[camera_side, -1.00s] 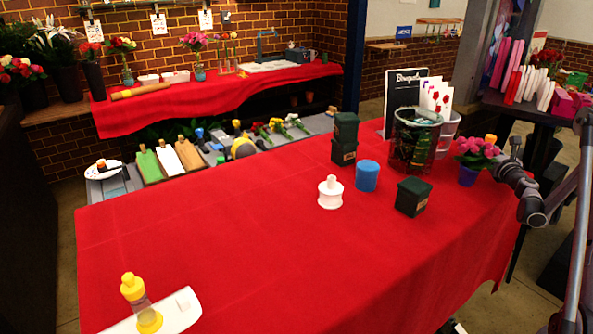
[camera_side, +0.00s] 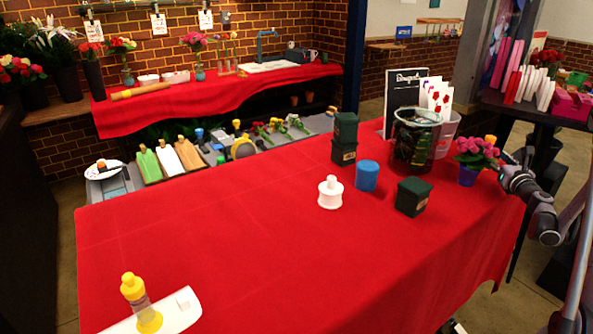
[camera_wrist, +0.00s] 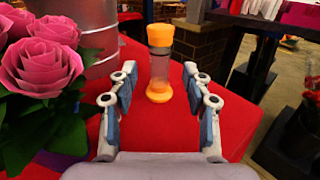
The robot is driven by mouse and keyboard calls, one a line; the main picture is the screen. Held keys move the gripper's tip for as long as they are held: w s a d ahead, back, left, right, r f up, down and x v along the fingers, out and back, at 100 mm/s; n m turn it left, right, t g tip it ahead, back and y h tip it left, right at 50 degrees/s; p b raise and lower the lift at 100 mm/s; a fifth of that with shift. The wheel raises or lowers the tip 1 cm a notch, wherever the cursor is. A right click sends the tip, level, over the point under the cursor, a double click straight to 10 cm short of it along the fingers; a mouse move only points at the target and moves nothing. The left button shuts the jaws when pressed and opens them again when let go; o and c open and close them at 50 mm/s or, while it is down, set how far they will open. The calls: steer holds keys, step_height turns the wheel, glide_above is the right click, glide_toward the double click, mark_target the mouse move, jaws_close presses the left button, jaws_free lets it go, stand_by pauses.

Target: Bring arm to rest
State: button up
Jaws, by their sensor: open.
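My gripper (camera_wrist: 160,88) is open and empty in the wrist view, its two blue-padded fingers apart. A clear bottle with an orange cap and orange base (camera_wrist: 160,62) stands upright on the red table, seen in the gap between the fingers. I cannot tell how far beyond the fingertips it is. In the side view my gripper (camera_side: 505,160) is at the right edge of the table, beside the pink flowers (camera_side: 477,150). The orange cap (camera_side: 490,139) shows just behind the flowers.
Pink roses (camera_wrist: 45,62) and a grey metal container (camera_wrist: 85,20) are close on the left in the wrist view. Green boxes (camera_side: 413,197), a blue cylinder (camera_side: 367,176) and a white spool (camera_side: 330,193) stand on the red table (camera_side: 250,240). Its front middle is clear.

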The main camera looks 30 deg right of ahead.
steer(key=shift+s+a, duration=0.45)
steer(key=shift+s, duration=0.15)
